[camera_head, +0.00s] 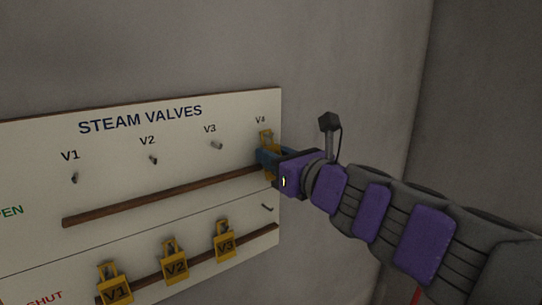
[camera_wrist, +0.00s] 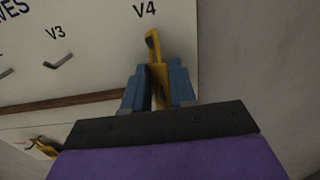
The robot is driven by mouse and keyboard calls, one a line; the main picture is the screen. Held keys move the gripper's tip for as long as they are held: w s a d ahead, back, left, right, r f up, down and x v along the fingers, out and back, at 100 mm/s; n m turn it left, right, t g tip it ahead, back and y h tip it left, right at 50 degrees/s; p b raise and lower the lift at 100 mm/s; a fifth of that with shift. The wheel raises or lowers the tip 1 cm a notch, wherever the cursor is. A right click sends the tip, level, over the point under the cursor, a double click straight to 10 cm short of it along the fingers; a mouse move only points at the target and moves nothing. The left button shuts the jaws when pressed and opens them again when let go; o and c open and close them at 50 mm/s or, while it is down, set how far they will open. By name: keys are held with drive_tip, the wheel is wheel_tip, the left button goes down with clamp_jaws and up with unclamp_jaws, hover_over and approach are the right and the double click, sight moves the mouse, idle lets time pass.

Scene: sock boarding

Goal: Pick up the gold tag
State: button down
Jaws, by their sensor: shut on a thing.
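The gold tag (camera_head: 266,136) is at the upper right of the board, just under the V4 label. My gripper (camera_head: 268,160) has its blue fingers shut on the tag's body. In the wrist view the gold tag (camera_wrist: 153,46) stands upright between the two blue fingers of my gripper (camera_wrist: 159,78), its looped top showing above them. The fingers and the wrist hide most of its lower part. I cannot tell whether its loop is still around a hook; the V4 hook in the upper row is hidden.
The STEAM VALVES board (camera_head: 190,165) has bare upper hooks under V1, V2 and V3. A wooden rail (camera_head: 160,196) crosses it. Gold tags V1 (camera_head: 115,290), V2 (camera_head: 175,267) and V3 (camera_head: 225,245) hang in the SHUT row. A bare hook (camera_head: 267,207) sits at lower right.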

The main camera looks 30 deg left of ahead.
drive_tip(key=s+d+r+p, duration=0.1)
drive_tip(key=s+d+r, duration=0.2)
drive_tip(key=d, duration=0.3)
drive_tip(key=s+d+r+p, duration=0.2)
drive_tip(key=s+d+r, duration=0.1)
drive_tip(key=d, duration=0.3)
drive_tip(key=shift+s+d+r, duration=0.15)
drive_tip(key=shift+d+r, duration=0.1)
drive_tip(key=shift+r, duration=0.65)
drive_tip(key=c, duration=1.4)
unclamp_jaws()
drive_tip(key=shift+s+d+r, duration=0.1)
drive_tip(key=shift+d, duration=0.6)
drive_tip(key=shift+c, duration=0.2)
drive_tip(key=o, duration=0.7)
drive_tip(key=a, duration=0.2)
drive_tip(key=shift+a, duration=0.4)
drive_tip(key=o, duration=0.3)
drive_tip(key=shift+d, duration=0.35)
drive_tip(key=shift+o, duration=0.3)
drive_tip(key=shift+d, duration=0.85)
drive_tip(key=b+v, duration=0.1)
drive_tip(key=v, duration=1.5)
drive_tip(key=shift+s+b, duration=0.15)
drive_tip(key=shift+b, duration=0.15)
drive_tip(key=shift+s+d, duration=0.15)
drive_tip(key=shift+d, duration=0.6)
drive_tip(key=shift+c, duration=0.3)
